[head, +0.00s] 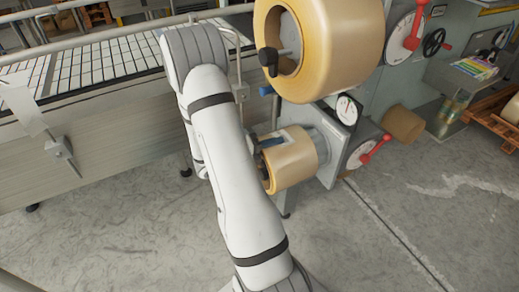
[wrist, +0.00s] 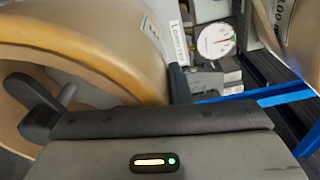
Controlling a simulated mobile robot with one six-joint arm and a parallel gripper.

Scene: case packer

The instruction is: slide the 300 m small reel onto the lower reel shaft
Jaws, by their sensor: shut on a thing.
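The small reel (head: 293,162), a tan tape roll, is at the lower station of the machine, in front of a grey plate.
A small dial (head: 346,109) is between the reels. Red levers (head: 375,149) stand at right. A conveyor (head: 100,65) is left. Floor below is clear.

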